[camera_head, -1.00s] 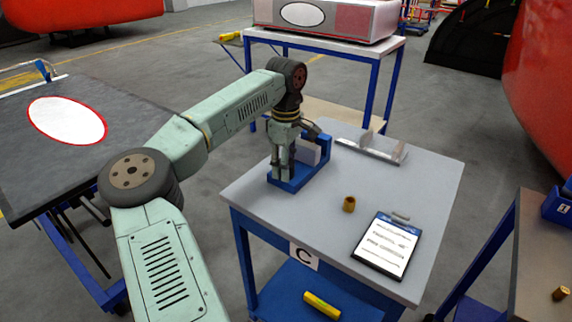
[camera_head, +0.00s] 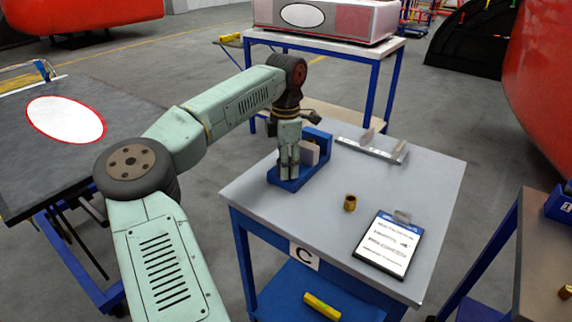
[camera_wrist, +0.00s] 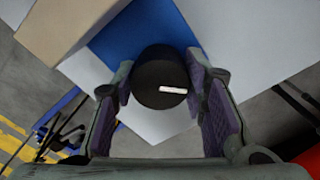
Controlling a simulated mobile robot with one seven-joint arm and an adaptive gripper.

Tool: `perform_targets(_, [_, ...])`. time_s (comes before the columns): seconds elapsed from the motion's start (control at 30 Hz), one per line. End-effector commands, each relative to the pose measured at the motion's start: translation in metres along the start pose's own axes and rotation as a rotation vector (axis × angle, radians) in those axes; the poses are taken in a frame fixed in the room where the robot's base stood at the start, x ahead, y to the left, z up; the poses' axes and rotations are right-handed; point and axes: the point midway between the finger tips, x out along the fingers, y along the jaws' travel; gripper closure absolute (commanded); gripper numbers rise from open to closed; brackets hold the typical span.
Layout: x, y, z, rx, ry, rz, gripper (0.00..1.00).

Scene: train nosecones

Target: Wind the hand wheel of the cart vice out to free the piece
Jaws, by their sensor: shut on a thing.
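The blue cart vice (camera_head: 287,184) stands at the back left of the grey cart top (camera_head: 385,182). A pale block-like piece (camera_head: 309,153) sits in it, partly hidden by my gripper. My gripper (camera_head: 289,172) points down at the near left side of the vice. In the wrist view, the hand wheel (camera_wrist: 160,78) is a round black knob with a white mark on its face. It lies between the two fingers of my gripper (camera_wrist: 163,100), which are shut on it. The blue vice body (camera_wrist: 145,35) shows behind the wheel. In the head view the wheel is hidden by the gripper.
On the cart are a brass fitting (camera_head: 350,203), a clipboard (camera_head: 388,245) and a grey bracket rail (camera_head: 371,148). A yellow part (camera_head: 322,306) lies on the lower shelf. A dark table (camera_head: 60,150) stands left.

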Motion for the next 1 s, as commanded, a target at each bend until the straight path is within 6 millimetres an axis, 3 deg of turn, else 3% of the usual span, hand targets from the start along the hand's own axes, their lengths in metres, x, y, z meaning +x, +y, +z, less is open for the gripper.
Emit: perform_targets(1.0, [0.0003, 0.0013, -0.0005, -0.965, -0.001, 0.002, 0.89])
